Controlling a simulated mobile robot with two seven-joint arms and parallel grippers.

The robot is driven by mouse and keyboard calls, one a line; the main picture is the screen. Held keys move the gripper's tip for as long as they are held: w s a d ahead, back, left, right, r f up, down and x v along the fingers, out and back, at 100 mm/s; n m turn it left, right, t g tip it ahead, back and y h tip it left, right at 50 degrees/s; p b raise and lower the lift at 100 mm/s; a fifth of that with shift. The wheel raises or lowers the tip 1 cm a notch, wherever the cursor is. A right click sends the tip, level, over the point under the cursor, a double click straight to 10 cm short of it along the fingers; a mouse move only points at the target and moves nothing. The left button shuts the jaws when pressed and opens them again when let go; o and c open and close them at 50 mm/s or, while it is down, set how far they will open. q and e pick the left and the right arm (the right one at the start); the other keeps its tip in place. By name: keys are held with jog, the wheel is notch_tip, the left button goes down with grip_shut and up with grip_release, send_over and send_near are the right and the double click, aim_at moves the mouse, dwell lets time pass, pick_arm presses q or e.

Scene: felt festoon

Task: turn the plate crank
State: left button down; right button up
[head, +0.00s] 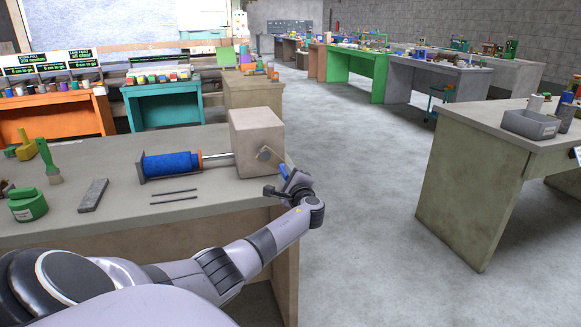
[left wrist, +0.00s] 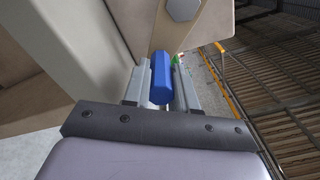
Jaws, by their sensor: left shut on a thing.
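The plate crank (head: 272,160) sits on the right face of a beige block (head: 256,140) at the table's right end. Its flat tan arm slopes down to the right from a hub to a blue handle (head: 284,171). My left gripper (head: 284,178) is at that handle, its arm reaching in from the lower left. In the left wrist view, the blue handle (left wrist: 161,78) stands between the two grey fingers, which are closed on it. The tan crank arm (left wrist: 184,35) and its hexagonal hub (left wrist: 183,9) show beyond. My right gripper is not in view.
A blue roll (head: 172,164) on a metal shaft runs into the block's left side. Open floor lies to the right.

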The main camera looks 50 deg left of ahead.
pick_arm(q)
jog(key=shift+s+f+m, duration=0.2)
jog(key=shift+s+m, duration=0.05)
jog(key=shift+m, duration=0.35)
jog(key=m+p, duration=0.1)
jog(key=s+f+m+p, duration=0.1)
jog(key=m, duration=0.1)
jog(key=s+a+m+p, duration=0.1)
jog(key=shift+f, duration=0.25)
jog(key=shift+s+a+f+m+p, duration=0.2)
jog(key=shift+s+m+p, duration=0.15)
jog(key=shift+m, duration=0.45)
jog(key=shift+s+a+f+m+p, duration=0.1)
jog(key=shift+s+f+m+p, duration=0.2)
jog(key=shift+m, duration=0.5)
jog(key=shift+s+r, duration=0.1)
jog(key=c, duration=0.9)
grip_release()
jog(key=shift+r, duration=0.1)
